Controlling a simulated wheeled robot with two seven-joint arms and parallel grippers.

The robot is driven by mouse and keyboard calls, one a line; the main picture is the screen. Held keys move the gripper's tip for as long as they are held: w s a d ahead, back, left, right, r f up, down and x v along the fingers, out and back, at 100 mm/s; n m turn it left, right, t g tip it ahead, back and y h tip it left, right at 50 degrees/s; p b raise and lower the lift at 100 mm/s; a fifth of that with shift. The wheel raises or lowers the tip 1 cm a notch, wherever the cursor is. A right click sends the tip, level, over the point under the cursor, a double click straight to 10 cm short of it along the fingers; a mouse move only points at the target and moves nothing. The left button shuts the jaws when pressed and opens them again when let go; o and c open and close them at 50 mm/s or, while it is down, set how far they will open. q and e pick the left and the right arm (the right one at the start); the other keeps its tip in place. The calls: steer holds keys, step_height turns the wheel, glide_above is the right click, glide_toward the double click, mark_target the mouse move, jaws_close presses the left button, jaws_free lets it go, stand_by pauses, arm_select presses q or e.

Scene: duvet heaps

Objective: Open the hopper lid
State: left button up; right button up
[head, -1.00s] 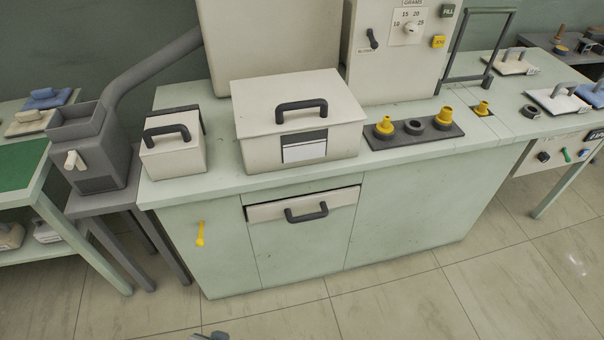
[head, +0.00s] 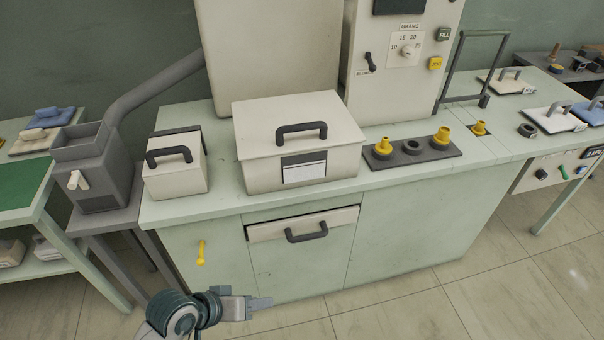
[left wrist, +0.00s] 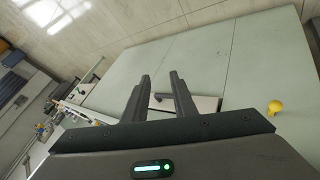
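Two cream boxes with lids and dark bar handles stand on the pale green counter; I cannot tell which is the hopper. The larger box (head: 265,165) has a flat shut lid (head: 255,115), its handle (head: 301,130) and a label on its front. The smaller box (head: 175,182) to its left has a sloped shut lid with a dark handle (head: 169,155). My left gripper (head: 262,302) is low in front of the cabinet, below both boxes and touching neither. In the left wrist view its two fingers (left wrist: 158,78) are apart with nothing between them. My right gripper is out of view.
A tilted cream front (head: 270,231) with a dark handle (head: 306,232) and a yellow lever (head: 201,253) are on the cabinet face. A grey open-topped box (head: 90,165) with a chute stands left. Yellow-topped fittings (head: 384,147) sit right of the larger box. The floor ahead is clear.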

mark_target(302, 128)
arm_select(q)
steer(key=w+d+r+n+h, duration=0.1)
steer(key=w+r+n+h, duration=0.4)
steer(key=w+r, duration=0.9)
steer(key=w+a+r+n+t+h, duration=0.1)
steer(key=w+a+r+n, duration=0.2)
steer(key=w+r, duration=0.3)
steer(key=w+a+r+n+t+h, duration=0.1)
steer(key=w+a+r+n+t, duration=0.1)
steer(key=w+a+r+n, duration=0.2)
steer(key=w+r+n, duration=0.1)
steer(key=w+r, duration=0.1)
steer(key=w, duration=0.1)
steer(key=shift+w+r+t, duration=0.3)
steer(key=shift+r, duration=0.1)
steer(key=shift+d, duration=0.15)
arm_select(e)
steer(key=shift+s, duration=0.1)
